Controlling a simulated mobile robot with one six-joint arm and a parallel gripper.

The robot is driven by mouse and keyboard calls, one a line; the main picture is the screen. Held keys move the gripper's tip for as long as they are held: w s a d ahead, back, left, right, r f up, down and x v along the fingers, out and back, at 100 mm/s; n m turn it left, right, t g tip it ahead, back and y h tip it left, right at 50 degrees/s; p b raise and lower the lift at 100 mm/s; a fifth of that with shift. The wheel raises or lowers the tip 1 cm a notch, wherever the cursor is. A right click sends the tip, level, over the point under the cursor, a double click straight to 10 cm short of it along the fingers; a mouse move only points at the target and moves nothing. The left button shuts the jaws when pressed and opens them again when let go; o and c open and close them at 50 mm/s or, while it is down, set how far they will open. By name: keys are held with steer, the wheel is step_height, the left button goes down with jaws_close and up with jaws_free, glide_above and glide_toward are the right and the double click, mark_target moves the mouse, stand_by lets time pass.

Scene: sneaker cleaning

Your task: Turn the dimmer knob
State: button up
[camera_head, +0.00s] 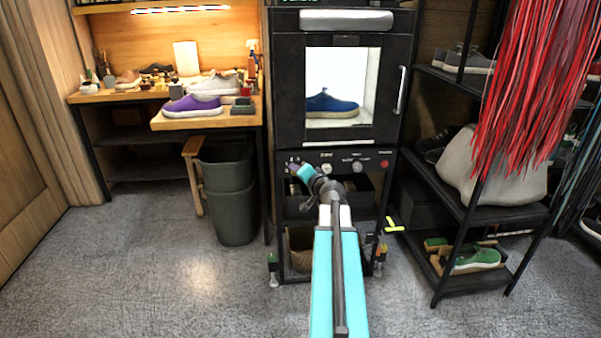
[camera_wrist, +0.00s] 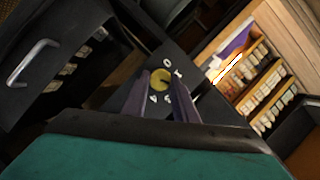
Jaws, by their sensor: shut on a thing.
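The dimmer knob (camera_wrist: 161,78) is a small round yellow knob on a black panel, with white marks around it, in the wrist view. My gripper (camera_wrist: 162,84) has its two purple-grey fingers on either side of the knob, shut on it. In the head view my gripper (camera_head: 293,165) is at the left end of the black control panel (camera_head: 345,154), below the lit cabinet. The arm's end hides the knob there.
The panel also carries a grey knob (camera_head: 357,167) and a red button (camera_head: 384,163). Above, a blue shoe (camera_head: 331,103) stands in the lit cabinet. A grey bin (camera_head: 230,200) stands at left and a shoe rack (camera_head: 470,212) at right. The front-left floor is clear.

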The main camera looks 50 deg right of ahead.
steer(key=o, duration=1)
steer(key=shift+s+d+f, duration=0.1)
steer(key=shift+s, duration=0.05)
steer(key=shift+o, duration=0.2)
steer(key=b+v, duration=0.4)
steer(key=v, duration=0.4)
steer(key=shift+b, duration=0.4)
steer(key=shift+s+b, duration=0.1)
steer(key=shift+b, duration=0.8)
steer(key=b, duration=0.5)
steer(key=shift+s, duration=0.3)
